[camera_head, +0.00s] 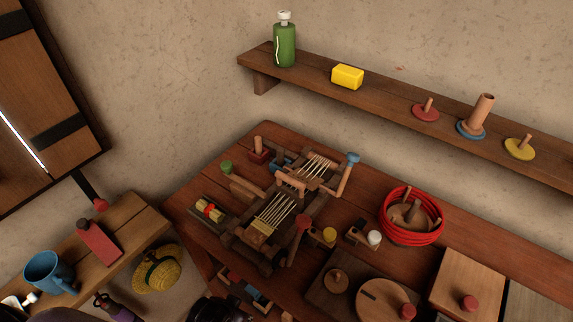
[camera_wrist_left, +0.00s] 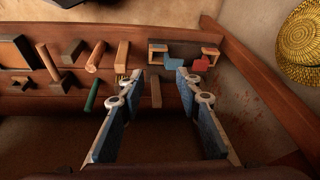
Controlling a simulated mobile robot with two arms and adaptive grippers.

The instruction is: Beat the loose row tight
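A small wooden loom (camera_head: 262,222) stands on the brown table in the head view. Pale warp threads (camera_head: 275,212) run along its near part, and more threads (camera_head: 317,166) show at its far end. A wooden crossbar (camera_head: 290,181) sits between the two thread sections; I cannot tell whether it is the beater. The loose row is too small to make out. In the left wrist view my left gripper (camera_wrist_left: 159,78) is open and empty, its blue-padded fingers spread before a wooden ledge. The loom is not clearly seen there. My right gripper is not in view.
The table (camera_head: 190,208) also holds a red coil (camera_head: 412,238) around a wooden piece and several small blocks. A wall shelf (camera_head: 390,95) runs behind. A side bench (camera_head: 135,212) with a blue mug (camera_head: 48,272) stands left. A straw hat (camera_head: 158,272) hangs between them.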

